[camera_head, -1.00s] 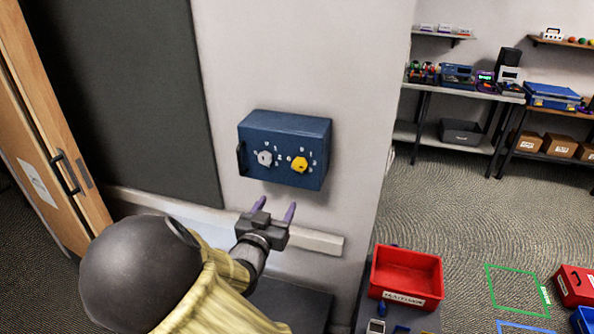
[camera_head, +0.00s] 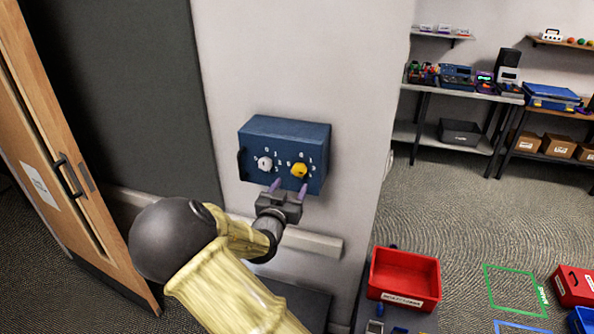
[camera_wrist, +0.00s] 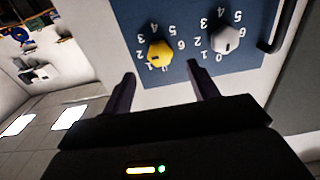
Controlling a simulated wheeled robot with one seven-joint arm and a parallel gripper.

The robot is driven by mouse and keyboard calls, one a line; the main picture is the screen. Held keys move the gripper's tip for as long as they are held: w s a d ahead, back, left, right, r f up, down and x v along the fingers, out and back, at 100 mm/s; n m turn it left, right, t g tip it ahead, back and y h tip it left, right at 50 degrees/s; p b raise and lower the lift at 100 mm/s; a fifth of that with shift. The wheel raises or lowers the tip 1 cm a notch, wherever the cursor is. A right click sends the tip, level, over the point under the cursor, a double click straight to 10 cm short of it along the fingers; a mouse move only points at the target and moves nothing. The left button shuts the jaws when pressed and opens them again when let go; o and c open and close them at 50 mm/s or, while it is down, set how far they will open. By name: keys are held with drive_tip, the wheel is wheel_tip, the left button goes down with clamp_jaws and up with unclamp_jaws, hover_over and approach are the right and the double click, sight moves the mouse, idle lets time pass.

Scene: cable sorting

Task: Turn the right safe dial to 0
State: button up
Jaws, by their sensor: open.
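The blue safe (camera_head: 262,139) is fixed to the wall with two dials on its front. The right dial is the yellow one (camera_head: 299,170); the left dial is light grey (camera_head: 265,163). In the wrist view the picture is turned over, so the yellow dial (camera_wrist: 159,53) is on the left and the grey dial (camera_wrist: 226,40) on the right. White numbers ring each dial. My gripper (camera_head: 289,188) is open and empty just below the safe's front, its purple fingers pointing at it. In the wrist view my gripper (camera_wrist: 160,78) has its fingers apart, and neither dial is clearly between them.
A dark handle (camera_head: 241,164) is on the safe's left edge. A pale rail (camera_head: 315,243) runs along the wall below. A red bin (camera_head: 404,279) stands at lower right. A wooden door (camera_head: 62,140) is at the left.

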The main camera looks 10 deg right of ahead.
sight(298, 173)
drive_tip(key=p+x, duration=0.2)
drive_tip(key=x, duration=0.5)
drive_tip(key=shift+w+d, duration=0.1)
drive_tip(key=shift+w, duration=0.05)
drive_tip(key=c, duration=1)
